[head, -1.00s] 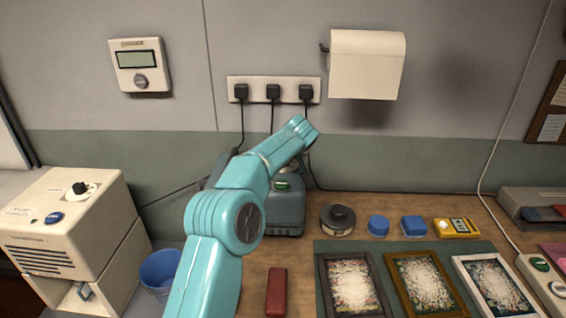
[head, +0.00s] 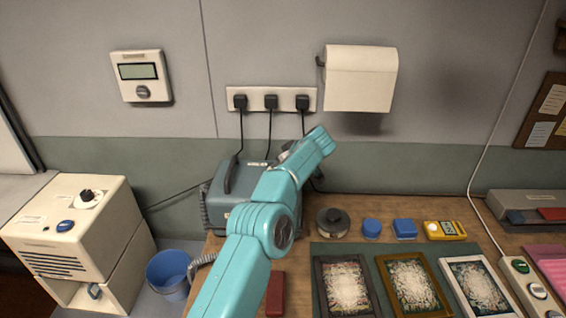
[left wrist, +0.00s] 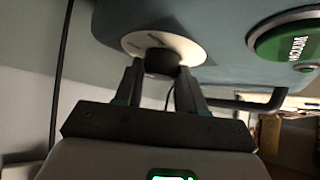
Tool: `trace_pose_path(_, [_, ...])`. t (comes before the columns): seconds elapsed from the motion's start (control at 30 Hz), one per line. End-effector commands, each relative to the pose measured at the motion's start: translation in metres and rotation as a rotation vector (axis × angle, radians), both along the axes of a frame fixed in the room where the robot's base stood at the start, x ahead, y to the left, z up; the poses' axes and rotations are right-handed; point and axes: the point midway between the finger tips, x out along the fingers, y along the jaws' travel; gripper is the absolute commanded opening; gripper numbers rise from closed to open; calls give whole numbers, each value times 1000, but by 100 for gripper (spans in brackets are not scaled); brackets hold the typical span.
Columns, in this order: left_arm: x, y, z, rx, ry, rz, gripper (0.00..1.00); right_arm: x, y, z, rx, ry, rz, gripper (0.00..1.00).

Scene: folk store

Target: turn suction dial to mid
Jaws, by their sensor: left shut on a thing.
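The suction dial is a dark round knob (left wrist: 161,61) on a white disc (left wrist: 187,47) on the blue-grey machine (left wrist: 215,20), seen in the left wrist view. My left gripper (left wrist: 160,77) has its two fingers on either side of the knob and is shut on it. A green button (left wrist: 285,38) with lettering sits to the right on the same face. In the head view the blue-grey machine (head: 232,190) stands at the back left of the bench, partly behind my left arm. The dial is hidden there, so its setting cannot be read. My right gripper is not in view.
A cream machine (head: 60,225) with its own black dial stands at the left, beside a blue bin (head: 168,270). A round dark-topped item (head: 333,221), blue blocks and framed pieces (head: 345,285) lie right of my arm. Plugs (head: 271,101) are on the wall behind.

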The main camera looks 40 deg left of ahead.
Motion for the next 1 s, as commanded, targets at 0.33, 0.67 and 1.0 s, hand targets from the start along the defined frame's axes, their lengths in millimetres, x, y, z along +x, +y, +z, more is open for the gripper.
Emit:
trace_pose_path(0.33, [1,0,1,2,-4,-2,65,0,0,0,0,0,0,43])
trace_pose_path(0.67, [0,-5,4,1,-3,-3,65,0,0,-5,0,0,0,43])
trace_pose_path(1.0, [-11,-61,60,1,-6,-6,65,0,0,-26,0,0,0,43])
